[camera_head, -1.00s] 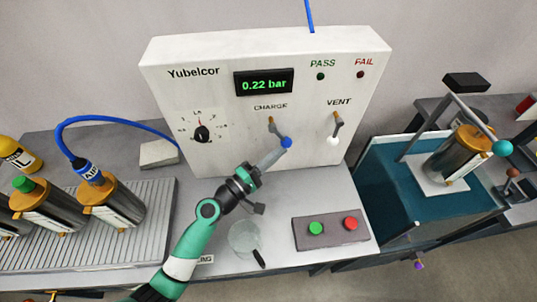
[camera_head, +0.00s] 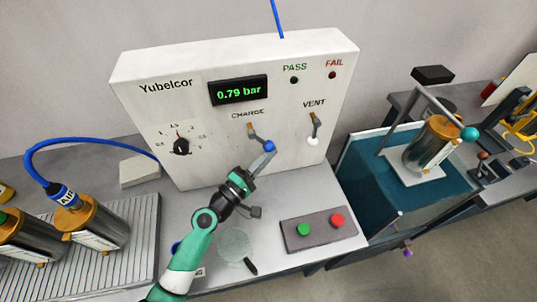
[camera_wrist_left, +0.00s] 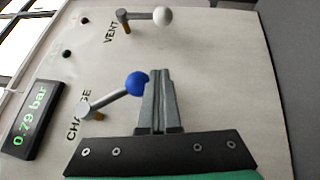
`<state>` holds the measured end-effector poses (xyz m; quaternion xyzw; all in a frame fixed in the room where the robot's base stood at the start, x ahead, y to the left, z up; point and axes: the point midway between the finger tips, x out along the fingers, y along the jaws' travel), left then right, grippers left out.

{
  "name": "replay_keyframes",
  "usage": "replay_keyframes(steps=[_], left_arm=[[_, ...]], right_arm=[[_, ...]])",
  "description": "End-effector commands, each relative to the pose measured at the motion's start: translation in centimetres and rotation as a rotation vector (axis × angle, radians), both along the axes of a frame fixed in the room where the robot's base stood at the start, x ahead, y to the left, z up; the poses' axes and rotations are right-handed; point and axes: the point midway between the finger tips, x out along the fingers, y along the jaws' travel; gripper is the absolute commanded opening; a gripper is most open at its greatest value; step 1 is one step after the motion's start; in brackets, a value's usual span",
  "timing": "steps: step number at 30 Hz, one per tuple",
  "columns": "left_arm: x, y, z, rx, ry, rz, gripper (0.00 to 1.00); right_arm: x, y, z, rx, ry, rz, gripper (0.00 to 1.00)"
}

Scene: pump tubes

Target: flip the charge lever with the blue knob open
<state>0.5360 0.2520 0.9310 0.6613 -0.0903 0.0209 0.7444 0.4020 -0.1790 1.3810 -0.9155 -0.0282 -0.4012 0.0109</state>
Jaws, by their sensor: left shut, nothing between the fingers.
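The charge lever (camera_head: 258,135) is on the front of the white Yubelcor panel, under the CHARGE label. It slants down and right to its blue knob (camera_head: 269,146). In the left wrist view the blue knob (camera_wrist_left: 137,83) sits just beside the fingertips, on their left; I cannot tell whether they touch. My left gripper (camera_head: 263,160) is shut and empty, with its fingers pointing up at the panel just below the knob. Its closed fingers also show in the left wrist view (camera_wrist_left: 160,76). My right gripper is not in view.
The vent lever (camera_head: 313,130) with a white knob is to the right. The display (camera_head: 239,91) reads 0.79 bar. A button box (camera_head: 319,228) with green and red buttons lies on the bench to the right. A blue-green water tank (camera_head: 375,180) stands farther right.

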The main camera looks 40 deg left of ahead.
Motion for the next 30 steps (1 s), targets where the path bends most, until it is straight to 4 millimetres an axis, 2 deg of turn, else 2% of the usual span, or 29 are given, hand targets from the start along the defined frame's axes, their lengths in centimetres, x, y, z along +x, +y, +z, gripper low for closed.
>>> replay_keyframes(steps=[22,26,30], left_arm=[[-0.1,0.0,0.0,0.000,0.000,0.000,0.00],[-1.3,0.1,-0.3,0.000,0.001,0.001,0.00],[-3.9,0.4,-0.7,-0.002,0.001,0.003,0.00]], right_arm=[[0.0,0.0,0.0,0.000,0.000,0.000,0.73],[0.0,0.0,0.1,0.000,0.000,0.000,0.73],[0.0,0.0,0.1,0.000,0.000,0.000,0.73]])
